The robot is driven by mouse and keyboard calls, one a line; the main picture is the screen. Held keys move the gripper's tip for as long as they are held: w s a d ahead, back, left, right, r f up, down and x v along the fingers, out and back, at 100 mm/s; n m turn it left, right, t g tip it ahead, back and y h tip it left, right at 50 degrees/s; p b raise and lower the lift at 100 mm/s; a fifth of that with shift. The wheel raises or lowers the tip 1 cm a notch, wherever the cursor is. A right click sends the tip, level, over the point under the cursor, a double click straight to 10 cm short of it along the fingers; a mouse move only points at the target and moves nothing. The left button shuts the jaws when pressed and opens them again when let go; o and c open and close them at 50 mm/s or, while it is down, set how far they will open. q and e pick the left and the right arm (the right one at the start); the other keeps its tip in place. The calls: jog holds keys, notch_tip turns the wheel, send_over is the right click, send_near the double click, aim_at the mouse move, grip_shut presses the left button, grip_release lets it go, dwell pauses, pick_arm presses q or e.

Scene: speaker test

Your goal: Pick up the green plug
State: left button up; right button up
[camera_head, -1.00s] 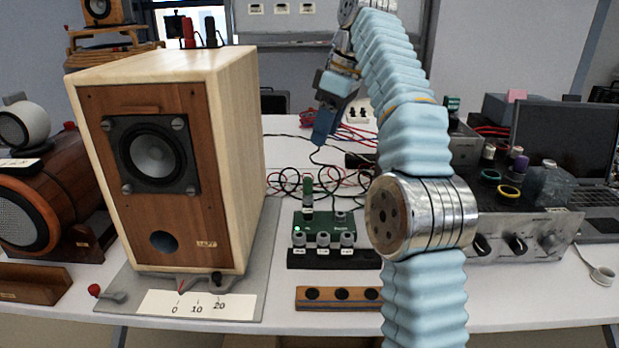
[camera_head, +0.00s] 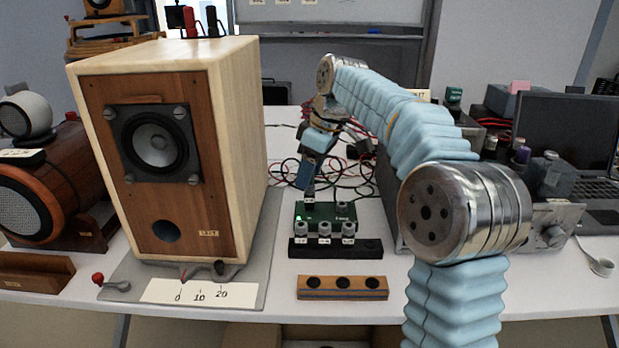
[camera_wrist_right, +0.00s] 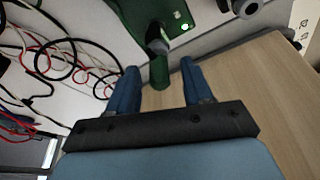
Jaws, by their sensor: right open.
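The green plug (camera_wrist_right: 159,72) shows in the right wrist view as a green cylinder beside the green board (camera_wrist_right: 211,8), between my right fingers. My right gripper (camera_wrist_right: 158,80) is open, with one finger on each side of the plug and a gap to both. In the head view my right gripper (camera_head: 304,184) points down over the back left of the green board (camera_head: 326,216) and mostly hides the plug. My left gripper is not in view.
A large wooden speaker (camera_head: 235,150) stands close to the left of the board. Red and black cables (camera_head: 345,182) lie behind it. A wooden holder with dark holes (camera_head: 342,294) lies in front. An amplifier (camera_head: 555,222) and a laptop (camera_head: 565,135) stand to the right.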

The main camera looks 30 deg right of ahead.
jog(key=shift+f, duration=0.25)
grip_shut()
jog(key=shift+r, duration=0.1)
jog(key=shift+w+r, duration=0.1)
jog(key=shift+r, duration=0.15)
notch_tip(320, 180, up, 2)
jog(key=shift+r, duration=0.1)
jog(key=s+a+r, duration=0.8)
jog(key=a+r, duration=0.2)
jog(key=a, duration=0.1)
jog(key=shift+s+a+b, duration=0.15)
jog(key=shift+s+b, duration=0.05)
jog(key=shift+b, duration=0.15)
